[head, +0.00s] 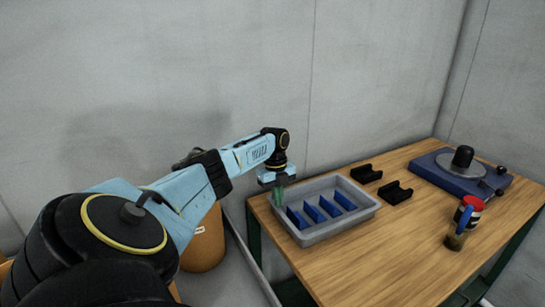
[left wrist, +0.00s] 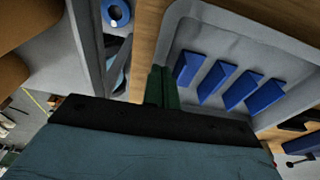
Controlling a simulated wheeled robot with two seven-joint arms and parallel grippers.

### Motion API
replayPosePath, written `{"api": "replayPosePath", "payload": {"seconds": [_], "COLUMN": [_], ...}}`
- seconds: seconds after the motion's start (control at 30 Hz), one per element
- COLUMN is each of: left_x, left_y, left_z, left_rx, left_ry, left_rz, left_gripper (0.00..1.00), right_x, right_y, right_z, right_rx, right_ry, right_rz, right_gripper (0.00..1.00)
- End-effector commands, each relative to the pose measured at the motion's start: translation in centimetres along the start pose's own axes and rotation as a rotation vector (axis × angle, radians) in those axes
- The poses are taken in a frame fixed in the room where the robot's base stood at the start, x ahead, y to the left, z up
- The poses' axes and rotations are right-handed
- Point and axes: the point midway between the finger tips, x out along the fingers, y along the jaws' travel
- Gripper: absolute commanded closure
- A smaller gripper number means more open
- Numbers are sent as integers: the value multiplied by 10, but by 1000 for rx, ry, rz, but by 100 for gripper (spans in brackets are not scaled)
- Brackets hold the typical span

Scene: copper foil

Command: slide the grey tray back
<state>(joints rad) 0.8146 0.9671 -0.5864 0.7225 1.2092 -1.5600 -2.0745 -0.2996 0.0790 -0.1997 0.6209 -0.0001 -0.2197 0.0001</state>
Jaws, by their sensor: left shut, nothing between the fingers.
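The grey tray (head: 357,221) sits on the wooden table (head: 370,262) at its left end, with several blue blocks (head: 316,214) standing inside it. In the left wrist view the tray (left wrist: 215,25) fills the upper right, with the blue blocks (left wrist: 228,82) in a row. My left gripper (head: 279,193) is shut and empty, pointing down at the tray's left side. Its green fingers (left wrist: 161,88) show together beside the tray's edge in the left wrist view. I cannot tell whether they touch the tray. My right gripper is not in view.
Two black holders (head: 396,192) lie right of the tray. A blue device with a grey disc (head: 462,168) and a red and blue mug-like item (head: 469,210) stand farther right. An orange-brown bin (head: 205,243) is left of the table. The table's front middle is clear.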

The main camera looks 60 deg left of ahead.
Motion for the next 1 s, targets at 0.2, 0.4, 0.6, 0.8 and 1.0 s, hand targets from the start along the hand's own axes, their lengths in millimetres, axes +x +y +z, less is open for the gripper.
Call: {"api": "replayPosePath", "payload": {"seconds": [0.2, 0.4, 0.6, 0.8, 1.0], "left_x": [-1, -4, -6, -6, -17], "left_y": [-2, -1, 0, 0, 0], "left_z": [22, 33, 36, 37, 35], "left_rx": [-2, -2, 1, 3, 2], "left_ry": [2, 0, 2, 2, 2], "left_rz": [-5, -1, 2, 2, 2], "left_gripper": [100, 100, 100, 100, 100], "right_x": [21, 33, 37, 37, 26], "right_y": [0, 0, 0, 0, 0], "right_z": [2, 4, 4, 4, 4], "right_rx": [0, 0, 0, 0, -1], "right_ry": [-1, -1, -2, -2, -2], "right_rz": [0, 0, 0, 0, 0], "right_gripper": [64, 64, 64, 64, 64]}}
